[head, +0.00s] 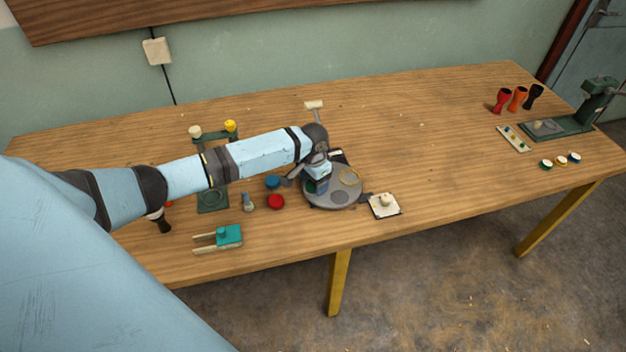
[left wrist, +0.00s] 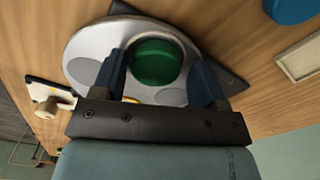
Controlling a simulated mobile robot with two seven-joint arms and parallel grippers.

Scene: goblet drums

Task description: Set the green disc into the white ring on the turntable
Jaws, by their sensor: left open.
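The grey turntable (head: 335,196) stands near the table's front edge, with round marked spots on top. My left gripper (head: 318,184) is over its left part, pointing down. In the left wrist view the green disc (left wrist: 157,62) lies between the two spread fingers of my left gripper (left wrist: 159,68). The fingers stand apart at either side of it, and I see no grip on it. A pale rim, seemingly the white ring (left wrist: 173,97), shows around the disc. I cannot tell whether the disc sits fully flat in it. My right gripper is not in view.
Left of the turntable are a red disc (head: 276,202), a blue disc (head: 272,182) and a teal block (head: 229,235). A white plate with a knob (head: 384,205) lies to its right. Goblet drums (head: 518,98) and a green press (head: 590,105) stand far right. The table's middle right is clear.

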